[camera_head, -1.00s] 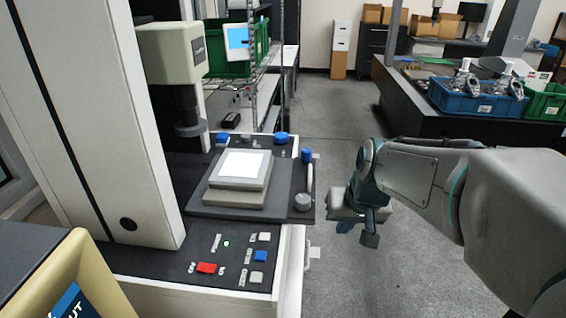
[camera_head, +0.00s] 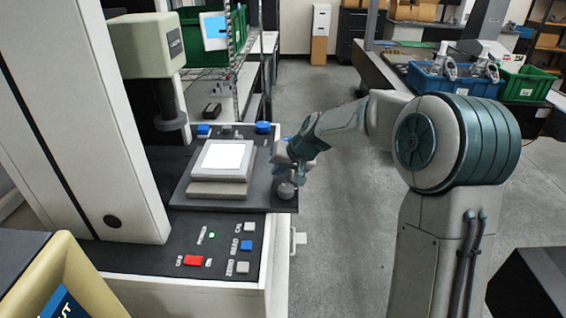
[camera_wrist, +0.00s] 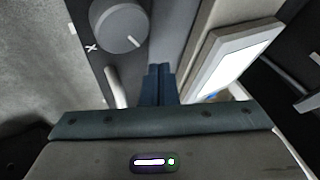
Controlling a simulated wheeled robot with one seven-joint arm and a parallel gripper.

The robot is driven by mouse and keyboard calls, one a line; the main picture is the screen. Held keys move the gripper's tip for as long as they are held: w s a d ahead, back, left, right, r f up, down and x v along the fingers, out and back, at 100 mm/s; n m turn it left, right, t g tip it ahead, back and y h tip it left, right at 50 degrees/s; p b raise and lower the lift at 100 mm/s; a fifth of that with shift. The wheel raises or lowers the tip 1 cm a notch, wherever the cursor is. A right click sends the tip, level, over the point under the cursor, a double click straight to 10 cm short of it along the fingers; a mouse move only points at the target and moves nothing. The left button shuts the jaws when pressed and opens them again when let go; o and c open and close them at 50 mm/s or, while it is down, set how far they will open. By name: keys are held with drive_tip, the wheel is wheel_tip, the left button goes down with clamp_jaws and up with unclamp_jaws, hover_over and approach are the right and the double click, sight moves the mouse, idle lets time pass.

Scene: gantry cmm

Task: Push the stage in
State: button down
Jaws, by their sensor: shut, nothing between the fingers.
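The stage (camera_head: 262,190) is a dark flat plate on the measuring machine, jutting a little past the machine's right side. It carries a stepped light block with a lit white top (camera_head: 222,156). A grey round knob (camera_head: 285,191) sits at its front right corner and shows large in the wrist view (camera_wrist: 118,25). A pale bar handle (camera_wrist: 115,86) runs along the stage edge. My gripper (camera_head: 278,160) is shut and empty at the stage's right edge. In the wrist view its fingers (camera_wrist: 158,84) lie between the handle and the block; contact is unclear.
A control panel with a red button (camera_head: 193,260) and blue and grey buttons is in front of the stage. A tall white column (camera_head: 80,130) stands left. A probe head (camera_head: 172,122) hangs behind the stage.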

sight(252, 180)
drive_tip(key=x, duration=0.4)
drive_tip(key=shift+w+a+f+p, duration=0.1)
drive_tip(key=shift+a+f+p, duration=0.2)
drive_tip(key=shift+p, duration=0.1)
drive_tip(key=shift+a+r+p, duration=0.15)
drive_tip(key=shift+a+p, duration=0.5)
drive_tip(key=shift+a, duration=1.15)
drive_tip(key=shift+w, duration=0.1)
